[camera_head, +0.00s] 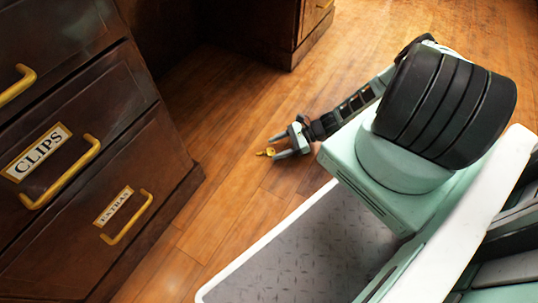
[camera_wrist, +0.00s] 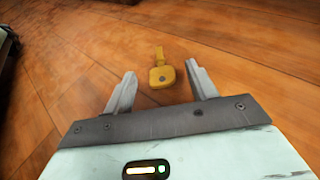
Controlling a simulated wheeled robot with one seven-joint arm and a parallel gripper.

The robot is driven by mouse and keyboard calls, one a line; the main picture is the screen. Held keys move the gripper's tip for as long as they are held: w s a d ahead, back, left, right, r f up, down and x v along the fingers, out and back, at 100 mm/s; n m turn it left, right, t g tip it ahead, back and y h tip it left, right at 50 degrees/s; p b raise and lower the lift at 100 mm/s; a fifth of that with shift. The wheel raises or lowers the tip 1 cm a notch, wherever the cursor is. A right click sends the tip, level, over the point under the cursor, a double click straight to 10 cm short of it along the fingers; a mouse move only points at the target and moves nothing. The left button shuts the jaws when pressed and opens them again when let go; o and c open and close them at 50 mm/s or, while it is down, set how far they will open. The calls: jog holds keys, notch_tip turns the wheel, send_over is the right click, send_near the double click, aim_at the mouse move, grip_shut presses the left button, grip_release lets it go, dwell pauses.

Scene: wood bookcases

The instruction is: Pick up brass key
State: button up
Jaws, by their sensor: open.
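A brass key (camera_head: 266,152) lies flat on the wooden floor. In the wrist view the key (camera_wrist: 162,75) has its round head toward me and its shaft pointing away. My gripper (camera_head: 278,147) is low over the floor, just beside the key. In the wrist view my gripper (camera_wrist: 158,79) is open, with one finger to the left and one to the right of the key's head. Neither finger appears to touch the key. The shaft reaches out beyond the fingertips.
Another dark wood piece (camera_head: 305,30) stands at the back. The wooden floor (camera_head: 215,190) around the key is clear.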

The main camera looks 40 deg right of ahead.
aim_at(272, 151)
jog(key=shift+b+x, duration=0.35)
jog(key=shift+x, duration=0.85)
jog(key=c, duration=1.1)
notch_tip(272, 151, up, 10)
jog(key=p, duration=0.6)
jog(key=shift+p, duration=0.3)
jog(key=shift+r, duration=0.1)
